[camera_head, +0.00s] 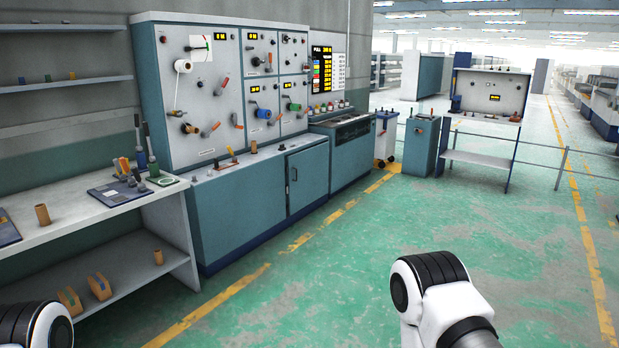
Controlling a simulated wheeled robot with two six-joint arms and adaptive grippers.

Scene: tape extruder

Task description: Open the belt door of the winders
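A large teal and white winder machine (245,222) stands against the wall at centre left. Its upright white panel (185,120) carries spools, orange handles and yellow displays. A teal door (307,182) with a dark handle on its left side is in the lower front of the machine, and it looks shut. I cannot tell whether this is the belt door. My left arm shows only as a white and black link at the lower left, and my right arm as a link at the lower right. Both grippers are out of the picture.
A workbench (85,213) with tools and a lower shelf stands at the left. A teal bin-like cabinet (421,146) and a white-topped station (487,115) stand farther back near a railing (560,168). The green floor (330,275) before the machine is clear.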

